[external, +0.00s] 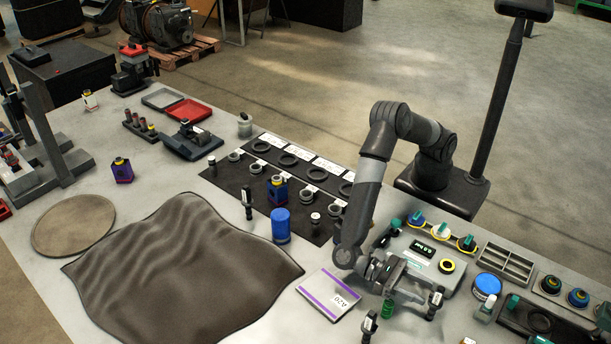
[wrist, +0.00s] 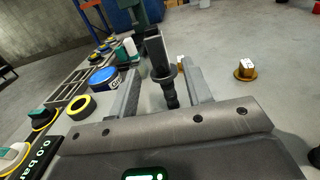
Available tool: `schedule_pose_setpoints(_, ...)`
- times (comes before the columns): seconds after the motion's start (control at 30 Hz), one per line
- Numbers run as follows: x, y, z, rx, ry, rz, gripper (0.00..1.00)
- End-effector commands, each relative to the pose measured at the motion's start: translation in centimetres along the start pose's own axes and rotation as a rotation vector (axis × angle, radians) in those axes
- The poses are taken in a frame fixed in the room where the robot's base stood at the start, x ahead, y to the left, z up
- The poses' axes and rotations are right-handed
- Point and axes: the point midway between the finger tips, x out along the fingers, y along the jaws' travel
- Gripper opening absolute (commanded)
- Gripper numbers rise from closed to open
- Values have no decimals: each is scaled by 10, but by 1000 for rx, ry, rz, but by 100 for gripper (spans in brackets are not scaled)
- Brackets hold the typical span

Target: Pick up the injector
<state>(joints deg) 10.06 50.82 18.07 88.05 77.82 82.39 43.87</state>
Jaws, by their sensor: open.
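A dark, stepped injector (wrist: 161,66) with a broad upper body and a narrow lower end stands upright in the wrist view. It is between the two fingers of my gripper (wrist: 163,80), with visible gaps to both sides. In the external view, what looks like the same injector (external: 436,302), black with a pale label, stands just right of my gripper (external: 416,286). The gripper is low over the bench, open, with nothing clamped. Whether the fingers reach fully around the injector cannot be told.
A grey pressure tester (external: 424,262) stands behind the gripper. A blue can (external: 487,287) and a compartment tray (external: 505,262) are to the right. Another dark upright part (external: 369,326) stands front left. A labelled purple-edged card (external: 331,294) lies left. A brass-coloured part (wrist: 245,71) stands apart.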

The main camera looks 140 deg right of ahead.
Motion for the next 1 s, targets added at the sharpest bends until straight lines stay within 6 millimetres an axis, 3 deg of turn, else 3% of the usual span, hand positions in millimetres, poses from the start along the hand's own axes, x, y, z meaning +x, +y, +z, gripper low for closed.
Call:
schedule_pose_setpoints(0.57, 68, 0, 2, -1, 2, 1, 45)
schedule_pose_setpoints(0.8, 71, 0, 2, -1, 1, 0, 45)
schedule_pose_setpoints(1.0, 70, 0, 2, -1, 1, 0, 28)
